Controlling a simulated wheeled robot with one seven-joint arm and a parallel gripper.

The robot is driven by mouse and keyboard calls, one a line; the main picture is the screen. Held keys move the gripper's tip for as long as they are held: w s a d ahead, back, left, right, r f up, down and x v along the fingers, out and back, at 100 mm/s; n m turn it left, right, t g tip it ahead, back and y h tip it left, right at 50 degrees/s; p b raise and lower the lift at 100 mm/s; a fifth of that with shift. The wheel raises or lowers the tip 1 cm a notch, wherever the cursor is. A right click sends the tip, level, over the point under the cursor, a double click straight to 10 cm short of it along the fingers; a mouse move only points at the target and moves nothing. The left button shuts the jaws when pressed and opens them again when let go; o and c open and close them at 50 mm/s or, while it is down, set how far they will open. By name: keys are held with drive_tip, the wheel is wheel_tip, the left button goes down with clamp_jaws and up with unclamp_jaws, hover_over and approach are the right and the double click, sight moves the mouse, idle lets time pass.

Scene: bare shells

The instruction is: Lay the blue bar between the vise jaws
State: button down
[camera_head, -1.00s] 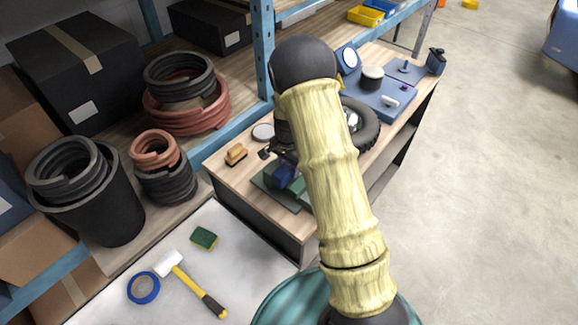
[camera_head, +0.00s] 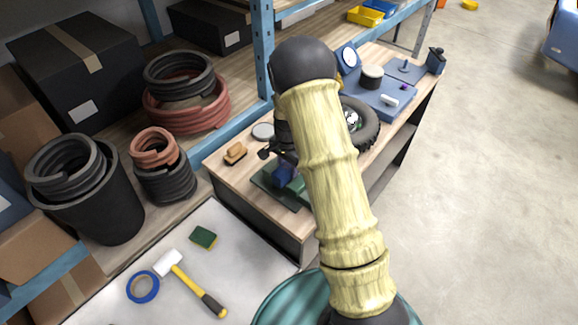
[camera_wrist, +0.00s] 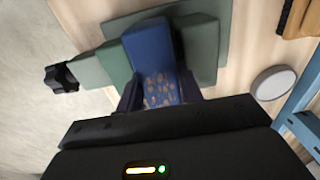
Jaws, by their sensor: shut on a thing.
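The blue bar (camera_wrist: 150,48) is in the wrist view, with a tan-speckled patch on its near part. My gripper (camera_wrist: 160,93) is shut on this near part, a dark finger on each side. The green vise (camera_wrist: 203,45) lies beneath, with green blocks to the left and right of the bar. In this view the bar lines up with the gap between them; I cannot tell whether it rests on the vise. In the head view the blue bar (camera_head: 284,174) shows small over the vise's green base (camera_head: 266,190). My arm hides part of the vise there.
A black knob (camera_wrist: 61,78) sticks out at the vise's left in the wrist view. A grey disc (camera_wrist: 273,83) and a wooden brush (camera_head: 235,154) lie on the bench nearby. A blue shelf post (camera_head: 263,50) rises close behind the bench.

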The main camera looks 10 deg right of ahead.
drive_tip(key=shift+s+f+b, duration=0.4)
drive_tip(key=shift+s+f, duration=0.2)
drive_tip(key=shift+f, duration=0.35)
drive_tip(key=shift+w+f, duration=0.1)
drive_tip(key=shift+f, duration=0.35)
drive_tip(key=c, duration=1)
unclamp_jaws()
drive_tip(key=shift+c, duration=1)
drive_tip(key=shift+w+r, duration=0.25)
drive_tip(key=shift+r, duration=0.2)
